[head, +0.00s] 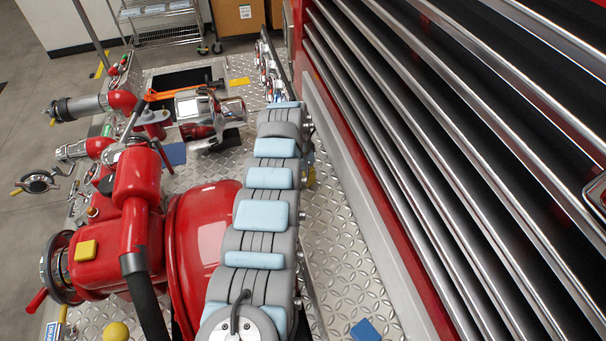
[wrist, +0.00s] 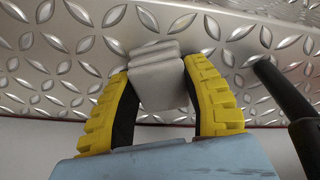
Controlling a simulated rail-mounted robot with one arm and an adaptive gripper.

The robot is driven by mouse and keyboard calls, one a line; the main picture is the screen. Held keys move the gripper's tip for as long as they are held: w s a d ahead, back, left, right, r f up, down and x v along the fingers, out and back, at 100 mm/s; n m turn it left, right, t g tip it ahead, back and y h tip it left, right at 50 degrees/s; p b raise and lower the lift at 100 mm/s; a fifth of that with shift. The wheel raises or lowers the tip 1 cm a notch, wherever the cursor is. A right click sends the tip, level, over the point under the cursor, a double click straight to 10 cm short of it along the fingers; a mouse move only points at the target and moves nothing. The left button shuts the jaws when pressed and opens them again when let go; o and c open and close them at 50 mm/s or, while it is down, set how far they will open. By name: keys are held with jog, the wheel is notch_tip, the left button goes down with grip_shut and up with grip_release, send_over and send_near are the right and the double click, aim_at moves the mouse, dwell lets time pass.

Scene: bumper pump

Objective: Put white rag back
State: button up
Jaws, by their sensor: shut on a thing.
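A folded white rag (wrist: 157,82), greyish in the shade, sits between the two yellow ribbed fingers of my gripper (wrist: 160,72) in the wrist view. The fingers are shut on it from both sides. The rag's folded layers show at its top end, close to a diamond-plate metal surface (wrist: 65,60). I cannot tell whether the rag touches that plate. In the head view my blue-padded arm reaches away along the deck, and neither my gripper nor the rag can be made out there.
A dark rod (wrist: 285,95) stands right of my gripper. In the head view, red pump pipework (head: 200,235) crowds the left of the diamond-plate deck (head: 345,270), and a slatted shutter wall (head: 450,150) bounds the right. A blue pad (head: 365,330) lies on the deck near the front.

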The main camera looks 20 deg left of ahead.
jog(key=o, duration=1.1)
jog(key=shift+r+p, duration=0.3)
jog(key=shift+r, duration=0.3)
jog(key=shift+s+a+r, duration=0.15)
jog(key=shift+s+r, duration=0.1)
jog(key=shift+r, duration=1.55)
jog(key=shift+s+a+r, duration=0.15)
jog(key=shift+s+r, duration=0.15)
jog(key=shift+r, duration=1.55)
jog(key=shift+s+a+r, duration=0.15)
jog(key=shift+s+r, duration=0.1)
jog(key=shift+r, duration=1.55)
